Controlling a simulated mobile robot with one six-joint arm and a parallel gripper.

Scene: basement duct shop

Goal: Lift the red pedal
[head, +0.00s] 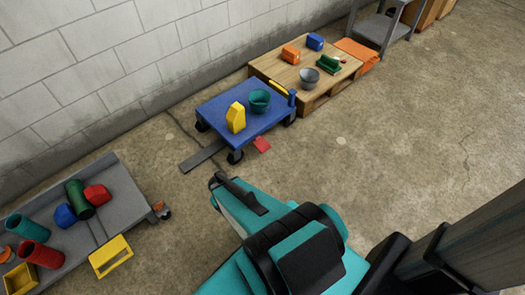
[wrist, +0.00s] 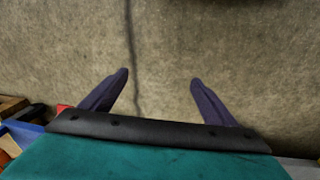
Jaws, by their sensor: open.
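The red pedal (head: 262,144) is a small flat red piece low at the right front side of the blue cart (head: 225,107), just above the floor. My gripper (head: 217,181) is open and empty in the head view, below and left of the pedal and apart from it. In the wrist view my gripper's two dark fingers (wrist: 158,78) are spread over bare concrete. A small red patch (wrist: 63,108) shows at the left there, partly hidden by the gripper body; it looks like the pedal.
The cart carries a yellow block (head: 236,118) and a green bowl (head: 260,101). A grey flat bar (head: 203,155) extends from its left side. A wooden pallet (head: 300,75) with several items stands behind right. A grey platform (head: 122,205) holds parts at left. Floor at right is clear.

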